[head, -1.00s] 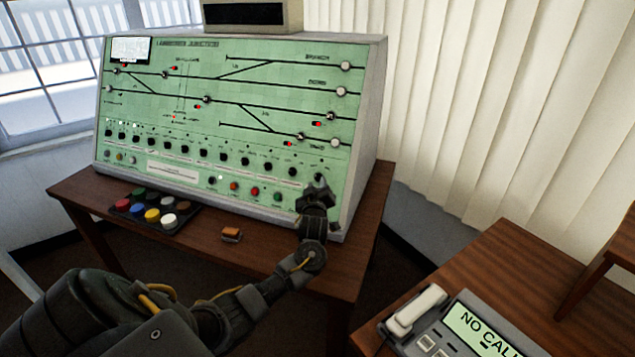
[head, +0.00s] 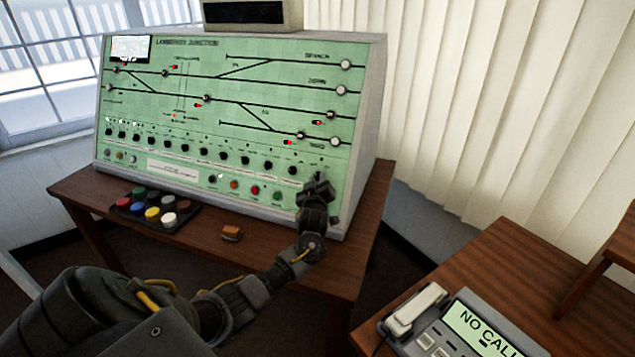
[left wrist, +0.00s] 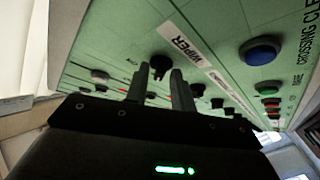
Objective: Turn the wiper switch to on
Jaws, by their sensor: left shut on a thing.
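The green control panel (head: 225,125) stands on a wooden table. The wiper switch (left wrist: 160,62) is a small black knob beside the white "WIPER" label (left wrist: 190,50), as the left wrist view shows. My left gripper (left wrist: 161,80) has one finger on each side of this knob and is shut on it. In the head view my left gripper (head: 318,187) is at the panel's lower right corner and hides the switch. The knob's exact angle is hard to tell. My right gripper is not in view.
A row of black knobs (head: 205,152) and coloured buttons (head: 255,190) lie left of my gripper. A tray of coloured buttons (head: 152,212) and a small brown block (head: 232,233) are on the table (head: 275,268). A telephone (head: 440,325) is at the lower right.

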